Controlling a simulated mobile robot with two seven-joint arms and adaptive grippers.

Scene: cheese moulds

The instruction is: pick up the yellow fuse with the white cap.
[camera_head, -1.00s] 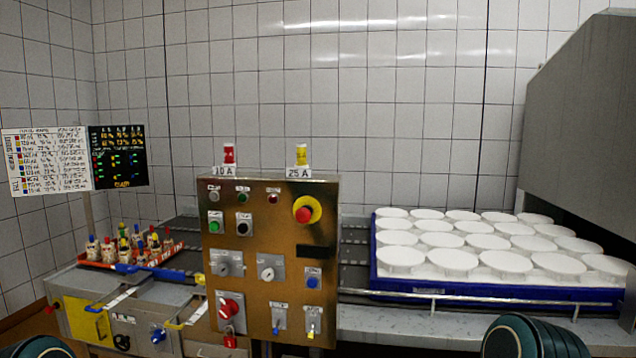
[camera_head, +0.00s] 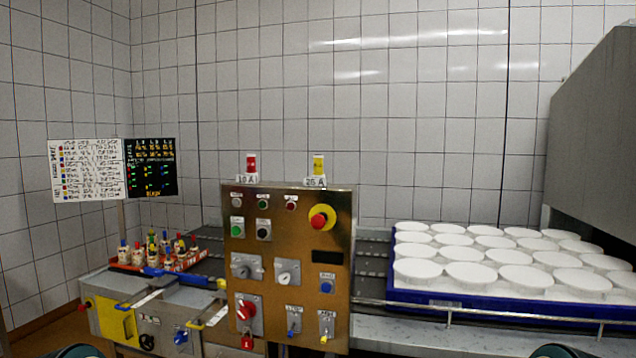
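A yellow fuse (camera_head: 318,165) stands upright on top of the brass-coloured control panel (camera_head: 290,255), behind a label that seems to read 25 A. Whitish marks show on it, but it is too small to tell the colour of its cap. A red fuse (camera_head: 251,166) stands to its left by a 10 A label. Several small bottle-like pieces (camera_head: 152,245) with red, blue, yellow and green tops stand in an orange tray at the left; I cannot tell whether a yellow one with a white cap is among them. Neither gripper is in view; only dark rounded parts of my arms show at the bottom edge.
A blue crate (camera_head: 480,307) of white round moulds stands on the right of the conveyor, behind a metal rail (camera_head: 450,311). A chart board (camera_head: 88,170) stands at the left above the orange tray (camera_head: 190,260). A large grey machine (camera_head: 600,150) fills the right side.

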